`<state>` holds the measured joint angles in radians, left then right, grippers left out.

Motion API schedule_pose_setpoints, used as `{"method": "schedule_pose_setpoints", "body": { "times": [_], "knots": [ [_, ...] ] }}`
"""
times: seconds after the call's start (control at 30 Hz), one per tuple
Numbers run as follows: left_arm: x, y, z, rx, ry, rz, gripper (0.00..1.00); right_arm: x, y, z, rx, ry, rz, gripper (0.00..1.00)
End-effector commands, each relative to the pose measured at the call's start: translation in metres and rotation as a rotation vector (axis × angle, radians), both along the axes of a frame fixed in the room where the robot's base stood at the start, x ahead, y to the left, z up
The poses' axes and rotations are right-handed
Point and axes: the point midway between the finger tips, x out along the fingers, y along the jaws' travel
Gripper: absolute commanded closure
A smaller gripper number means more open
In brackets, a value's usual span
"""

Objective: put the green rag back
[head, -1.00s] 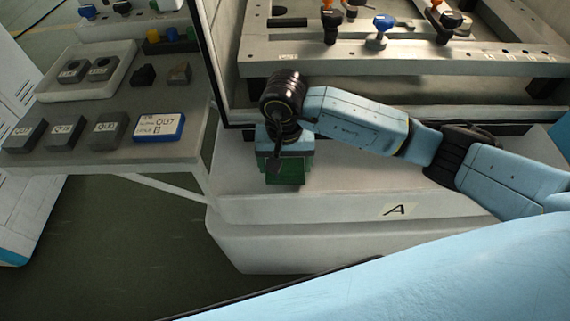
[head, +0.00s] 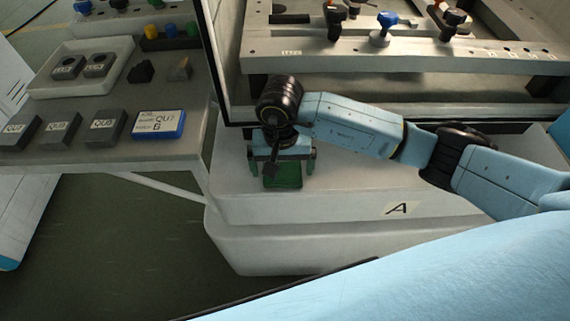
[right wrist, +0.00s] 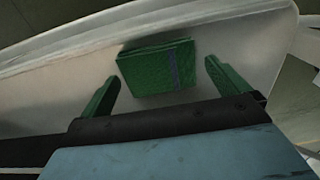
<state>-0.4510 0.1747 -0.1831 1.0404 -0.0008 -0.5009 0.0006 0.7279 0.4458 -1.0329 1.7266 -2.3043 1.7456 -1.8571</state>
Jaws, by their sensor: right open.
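The green rag (head: 283,176) lies folded on the pale machine ledge (head: 350,188), left of the label marked A. In the right wrist view the rag (right wrist: 158,68) is a flat green folded stack with a darker stripe near one side. My right gripper (head: 283,165) is just above the rag in the head view, with its fingers spread wide. In the right wrist view the open fingers (right wrist: 160,84) stand to either side of the rag, apart from it, with nothing between them held. My left gripper is not in view.
A grey side table (head: 105,158) at the left holds a pale tray (head: 75,88), several grey blocks and a blue-edged block (head: 158,124). Behind my arm is a machine frame (head: 400,68) with knobbed clamps. The ledge is clear around the label (head: 402,208).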

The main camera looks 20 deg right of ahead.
Motion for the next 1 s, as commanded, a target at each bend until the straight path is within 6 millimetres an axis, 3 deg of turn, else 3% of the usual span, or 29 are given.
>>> {"method": "schedule_pose_setpoints", "body": {
  "times": [0.17,0.23,0.3,0.7,1.0],
  "knots": [
    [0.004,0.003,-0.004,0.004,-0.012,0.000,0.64,0.000,0.000,-0.002,0.000,0.001,0.000,0.00],
    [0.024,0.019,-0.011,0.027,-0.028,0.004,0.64,0.000,0.000,0.001,0.000,0.001,0.000,0.00],
    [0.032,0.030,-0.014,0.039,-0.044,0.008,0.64,0.002,0.000,0.014,0.000,-0.006,0.000,0.00],
    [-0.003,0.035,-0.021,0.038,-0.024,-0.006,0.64,0.000,0.000,0.098,-0.001,-0.004,0.002,0.00],
    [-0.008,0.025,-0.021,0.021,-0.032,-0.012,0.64,-0.001,0.000,0.118,0.000,0.001,0.000,0.00]
  ]
}}
